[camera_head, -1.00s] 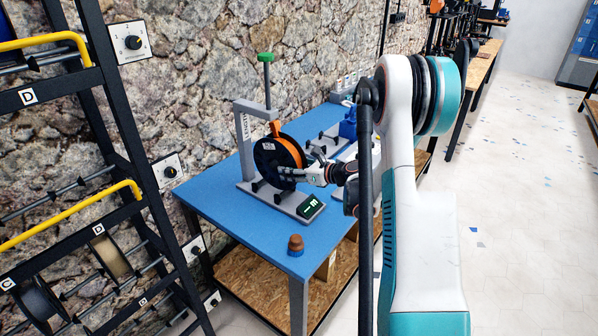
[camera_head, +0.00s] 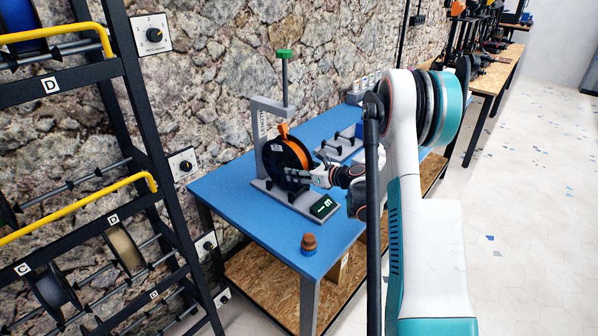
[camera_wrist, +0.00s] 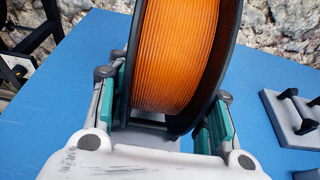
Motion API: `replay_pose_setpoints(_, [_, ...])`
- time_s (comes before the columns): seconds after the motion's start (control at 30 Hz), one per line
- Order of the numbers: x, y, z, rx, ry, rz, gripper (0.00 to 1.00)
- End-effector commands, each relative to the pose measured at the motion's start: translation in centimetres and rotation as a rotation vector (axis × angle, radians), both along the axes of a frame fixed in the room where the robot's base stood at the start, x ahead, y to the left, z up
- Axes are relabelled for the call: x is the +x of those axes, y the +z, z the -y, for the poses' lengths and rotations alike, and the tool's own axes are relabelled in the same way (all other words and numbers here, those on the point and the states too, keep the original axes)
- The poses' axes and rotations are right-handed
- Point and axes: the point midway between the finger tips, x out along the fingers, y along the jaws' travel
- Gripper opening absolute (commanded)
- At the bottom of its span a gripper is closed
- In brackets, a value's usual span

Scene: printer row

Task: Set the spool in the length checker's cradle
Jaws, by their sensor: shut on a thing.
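The spool (camera_head: 285,158) has black flanges and orange filament. It stands upright at the length checker (camera_head: 262,186), a grey frame with a green-topped post and a small green display at its front. My gripper (camera_head: 301,177) is shut on the spool from the front right. In the wrist view the spool (camera_wrist: 186,55) sits between the two teal-padded fingers of my gripper (camera_wrist: 168,112), tilted a little in the picture. The cradle under the spool is mostly hidden, so I cannot tell whether the spool rests on it.
A black spool rack (camera_head: 150,190) stands at the left. A stone wall (camera_head: 215,75) backs the table.

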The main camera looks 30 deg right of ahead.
Motion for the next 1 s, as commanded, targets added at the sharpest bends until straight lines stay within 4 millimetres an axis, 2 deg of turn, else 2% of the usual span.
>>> replay_pose_setpoints(0.37, [0.0,0.1,0.0,0.002,0.0,0.002,0.0])
replay_pose_setpoints(0.4, [0.0,0.1,0.0,0.002,0.0,0.002,0.55])
replay_pose_setpoints(0.47, [0.0,0.1,0.0,0.002,0.0,0.002,0.69])
replay_pose_setpoints(0.83, [-0.1,0.0,0.0,-0.001,0.0,-0.001,0.7])
replay_pose_setpoints(1.0, [-1.4,0.5,0.6,0.0,-0.001,0.0,0.7])
